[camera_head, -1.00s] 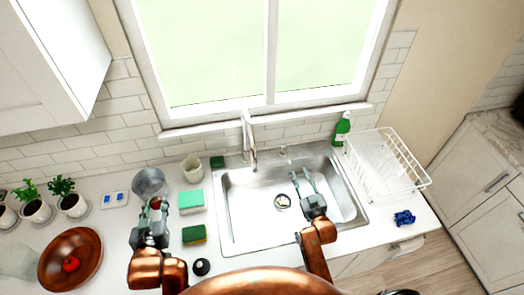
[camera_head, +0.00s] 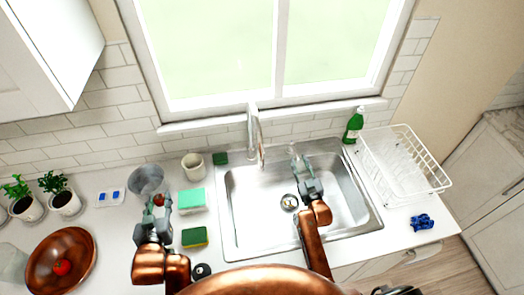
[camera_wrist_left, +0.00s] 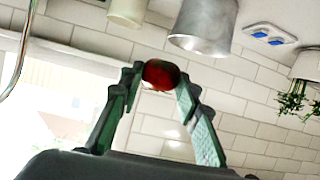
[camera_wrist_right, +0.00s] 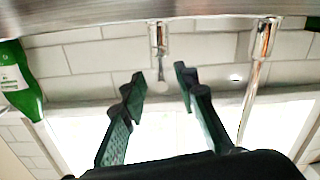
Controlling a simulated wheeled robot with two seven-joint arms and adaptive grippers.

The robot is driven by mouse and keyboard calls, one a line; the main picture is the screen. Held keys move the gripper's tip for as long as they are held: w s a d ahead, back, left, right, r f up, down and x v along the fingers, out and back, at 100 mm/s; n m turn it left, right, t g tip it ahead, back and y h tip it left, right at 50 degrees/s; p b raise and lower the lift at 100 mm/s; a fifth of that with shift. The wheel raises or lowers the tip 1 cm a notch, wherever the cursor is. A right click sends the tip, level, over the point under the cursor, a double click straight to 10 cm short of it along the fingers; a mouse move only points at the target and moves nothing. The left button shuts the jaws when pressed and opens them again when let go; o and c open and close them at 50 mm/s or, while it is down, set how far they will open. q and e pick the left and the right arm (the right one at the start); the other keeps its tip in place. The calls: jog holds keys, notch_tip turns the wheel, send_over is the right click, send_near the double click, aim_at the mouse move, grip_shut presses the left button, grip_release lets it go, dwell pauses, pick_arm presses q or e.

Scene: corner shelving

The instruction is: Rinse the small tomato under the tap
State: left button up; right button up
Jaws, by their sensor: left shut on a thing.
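The small red tomato (camera_head: 158,200) is between the fingertips of my left gripper (camera_head: 157,207), which is shut on it. It also shows between the fingers in the left wrist view (camera_wrist_left: 161,74). The gripper is over the counter, left of the sink, near a grey metal cup (camera_head: 146,179). The tap (camera_head: 254,135) rises behind the sink (camera_head: 230,215); no water is visible from it. My right gripper (camera_head: 299,160) is over the sink's back part, right of the tap. In the right wrist view, its fingers are apart with nothing between them, and the tap (camera_wrist_right: 261,60) shows.
A wooden bowl (camera_head: 85,250) holds another red tomato (camera_head: 61,267). A green bottle (camera_head: 353,126), white dish rack (camera_head: 400,165) and blue cloth (camera_head: 422,222) are right of the sink.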

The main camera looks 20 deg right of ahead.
aim_at(292, 145)
jog(key=w, duration=0.5)
jog(key=shift+w+d, duration=0.1)
jog(key=shift+w, duration=0.25)
jog(key=shift+c, duration=0.2)
grip_shut()
